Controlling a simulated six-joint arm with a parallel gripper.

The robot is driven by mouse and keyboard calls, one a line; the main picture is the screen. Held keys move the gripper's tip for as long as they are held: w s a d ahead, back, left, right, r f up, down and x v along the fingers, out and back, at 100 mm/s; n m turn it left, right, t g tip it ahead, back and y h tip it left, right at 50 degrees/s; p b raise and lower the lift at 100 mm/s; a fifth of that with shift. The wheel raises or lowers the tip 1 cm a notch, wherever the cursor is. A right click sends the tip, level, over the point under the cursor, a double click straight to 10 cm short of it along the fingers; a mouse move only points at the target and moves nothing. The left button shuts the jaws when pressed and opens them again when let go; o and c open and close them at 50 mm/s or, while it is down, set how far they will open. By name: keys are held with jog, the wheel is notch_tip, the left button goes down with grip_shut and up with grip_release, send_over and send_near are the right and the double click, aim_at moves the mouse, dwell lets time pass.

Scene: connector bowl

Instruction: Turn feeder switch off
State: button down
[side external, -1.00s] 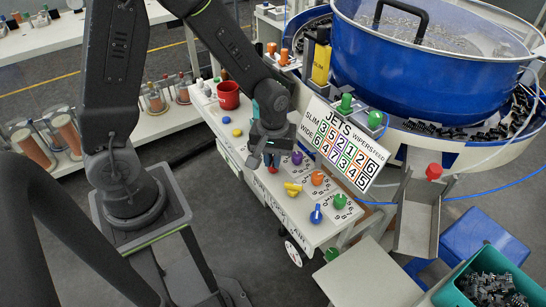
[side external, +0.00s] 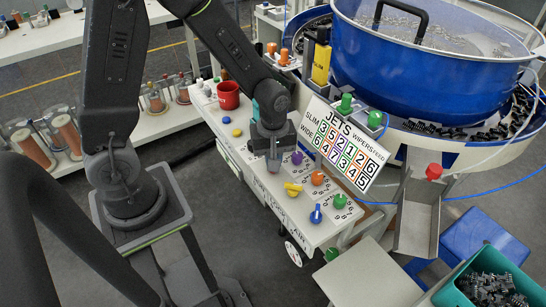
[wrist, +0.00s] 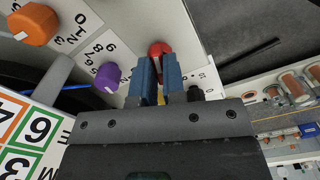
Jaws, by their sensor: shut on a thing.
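A red knob (wrist: 159,48) sits on the white control panel (wrist: 130,12) in the wrist view. My gripper (wrist: 158,62) points down at the panel, and its two blue fingers are shut on the red knob, one on either side. Which switch is the feeder switch I cannot read from the small labels.
A purple knob (wrist: 107,77) and an orange knob (wrist: 34,24) stand close by in the wrist view. A yellow knob (side external: 293,188), blue knob (side external: 316,214) and green knob (side external: 340,201) are on the panel.

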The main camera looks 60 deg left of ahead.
jog(key=n, duration=1.3)
dwell(0.7)
jog(key=c, duration=1.2)
grip_release()
notch_tip(320, 180, up, 14)
jog(key=shift+f, duration=0.1)
